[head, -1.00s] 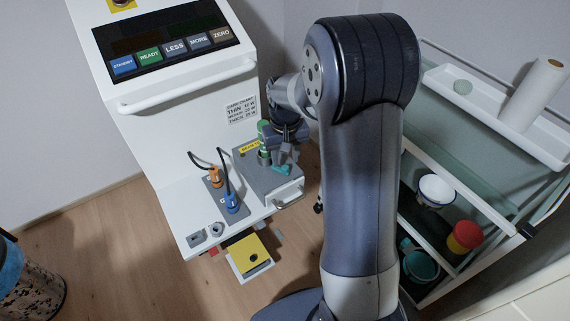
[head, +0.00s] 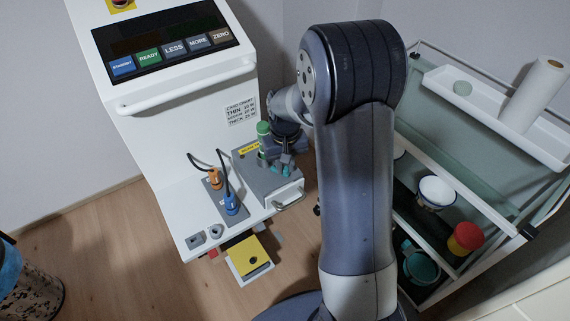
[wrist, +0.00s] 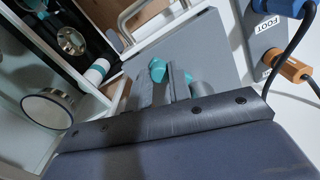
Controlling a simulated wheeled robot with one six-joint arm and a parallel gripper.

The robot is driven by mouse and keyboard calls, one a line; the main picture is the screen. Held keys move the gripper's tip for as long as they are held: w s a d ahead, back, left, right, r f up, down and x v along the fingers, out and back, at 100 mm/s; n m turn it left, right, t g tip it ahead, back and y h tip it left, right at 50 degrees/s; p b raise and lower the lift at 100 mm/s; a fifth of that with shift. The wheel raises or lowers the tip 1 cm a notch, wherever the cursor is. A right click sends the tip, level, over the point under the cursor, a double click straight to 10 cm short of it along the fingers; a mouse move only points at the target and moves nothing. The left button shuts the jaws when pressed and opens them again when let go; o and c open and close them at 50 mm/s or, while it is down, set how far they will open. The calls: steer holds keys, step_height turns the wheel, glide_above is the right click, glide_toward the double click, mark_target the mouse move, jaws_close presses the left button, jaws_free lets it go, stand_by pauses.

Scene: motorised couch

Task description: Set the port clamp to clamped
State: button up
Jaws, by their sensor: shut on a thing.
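The port clamp appears to be the teal-handled part on top of the grey box (head: 252,171) at the right end of the white machine's shelf. My gripper (head: 280,162) is down at this box in the head view. In the wrist view my gripper (wrist: 168,84) is shut on the teal handle (wrist: 157,69), with teal showing at the fingertips. A green cap (head: 263,128) stands beside my wrist in the head view. My fingers and wrist hide much of the clamp, so its exact position cannot be told.
Blue (head: 231,203) and orange (head: 214,178) plugs with black cables stand left of the box. A metal handle (head: 289,200) is on the box's front. A yellow pedal (head: 249,256) is below. A trolley with cups (head: 436,191) stands to the right.

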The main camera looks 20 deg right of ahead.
mark_target(286, 167)
jaws_close()
steer(key=shift+w+d+n, duration=0.15)
steer(key=shift+w+n, duration=0.05)
steer(key=shift+n, duration=0.5)
steer(key=o, duration=0.8)
jaws_free()
steer(key=shift+c, duration=0.2)
step_height(286, 167, up, 11)
steer(key=p, duration=0.2)
steer(key=shift+f, duration=0.1)
